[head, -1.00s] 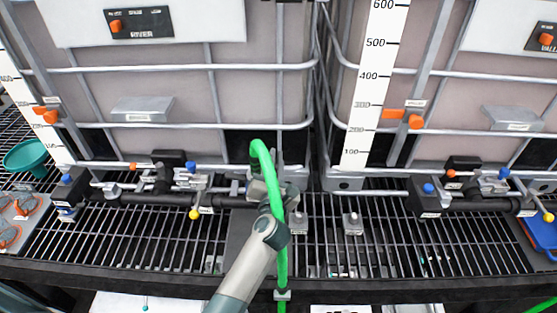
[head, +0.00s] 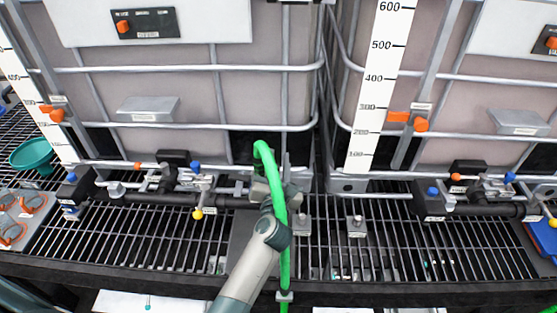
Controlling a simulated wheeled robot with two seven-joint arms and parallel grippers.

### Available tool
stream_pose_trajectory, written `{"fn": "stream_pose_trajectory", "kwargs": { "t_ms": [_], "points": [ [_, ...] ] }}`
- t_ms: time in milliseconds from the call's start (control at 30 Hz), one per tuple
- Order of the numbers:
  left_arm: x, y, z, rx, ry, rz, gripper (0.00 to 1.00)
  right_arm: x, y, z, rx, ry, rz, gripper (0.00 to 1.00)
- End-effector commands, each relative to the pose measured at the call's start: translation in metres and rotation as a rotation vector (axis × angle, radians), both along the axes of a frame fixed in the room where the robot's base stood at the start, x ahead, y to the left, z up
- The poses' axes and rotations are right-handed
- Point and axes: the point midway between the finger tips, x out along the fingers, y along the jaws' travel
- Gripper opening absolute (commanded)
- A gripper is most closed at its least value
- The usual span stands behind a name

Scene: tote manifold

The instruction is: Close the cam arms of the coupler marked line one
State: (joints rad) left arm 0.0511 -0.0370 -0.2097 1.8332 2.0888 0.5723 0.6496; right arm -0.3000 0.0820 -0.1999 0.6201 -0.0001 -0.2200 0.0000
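A green hose (head: 283,235) rises from below and bends over at its top, between the two caged totes, by the end of the left tote's black pipe. The coupler there is mostly hidden behind the hose and my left gripper (head: 275,185). Its cam arms and its mark cannot be made out. My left arm reaches up from the bottom middle, and its gripper is at the hose's upper end. Its fingers are largely covered, so I cannot tell whether they are open or shut. My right gripper is not in view.
The left tote's manifold (head: 150,198) has blue, orange and yellow knobs. A similar manifold (head: 480,208) is at the right. Grey blocks (head: 357,228) stand on the black grating (head: 140,240). A teal funnel (head: 32,156) lies at the left.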

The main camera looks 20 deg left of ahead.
Motion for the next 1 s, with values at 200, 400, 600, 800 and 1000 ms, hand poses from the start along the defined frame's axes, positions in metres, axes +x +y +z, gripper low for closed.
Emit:
{"fn": "stream_pose_trajectory", "kwargs": {
  "t_ms": [200,400,600,800,1000],
  "points": [
    [0.000,0.001,0.001,0.022,0.004,0.003,0.27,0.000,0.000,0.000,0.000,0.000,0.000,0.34],
    [0.002,-0.004,-0.001,0.124,0.032,0.001,0.27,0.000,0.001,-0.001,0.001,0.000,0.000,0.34],
    [0.004,-0.011,-0.006,0.327,0.090,0.000,0.27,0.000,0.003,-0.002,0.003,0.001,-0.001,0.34],
    [0.007,-0.019,-0.014,0.583,0.162,0.000,0.27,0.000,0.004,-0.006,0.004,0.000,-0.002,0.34],
    [0.008,-0.024,-0.024,0.832,0.233,0.000,0.27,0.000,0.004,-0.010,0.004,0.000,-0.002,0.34]
  ]
}}
